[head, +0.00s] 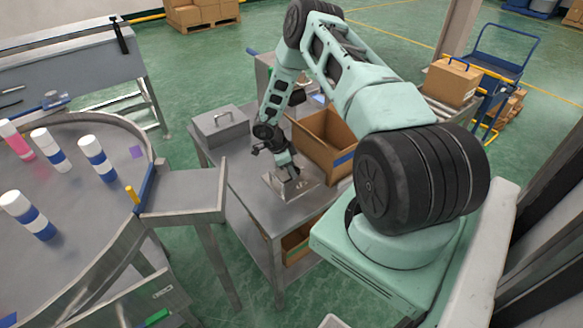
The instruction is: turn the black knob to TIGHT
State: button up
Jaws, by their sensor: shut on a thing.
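My gripper (287,176) points down at a small metal fixture (303,188) on the grey steel cart (245,190). Its jaws are shut on the black knob at the fixture, and they hide nearly all of it. The knob's marks and the word TIGHT cannot be read at this size, so its turn angle cannot be told.
An open cardboard box (325,140) stands close to the right of my gripper. A grey lidded metal box (220,127) is at the cart's back left. A round table (85,220) with several white-capped cans stands at left. The cart's front left is clear.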

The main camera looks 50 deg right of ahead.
jog(key=shift+d+m+g+y+b, duration=0.1)
jog(key=shift+m+g+y+b, duration=0.2)
jog(key=shift+m, duration=0.8)
jog(key=o, duration=1)
jog(key=shift+w, duration=0.1)
jog(key=b+v, duration=0.4)
jog(key=v, duration=1.3)
jog(key=shift+r, duration=0.2)
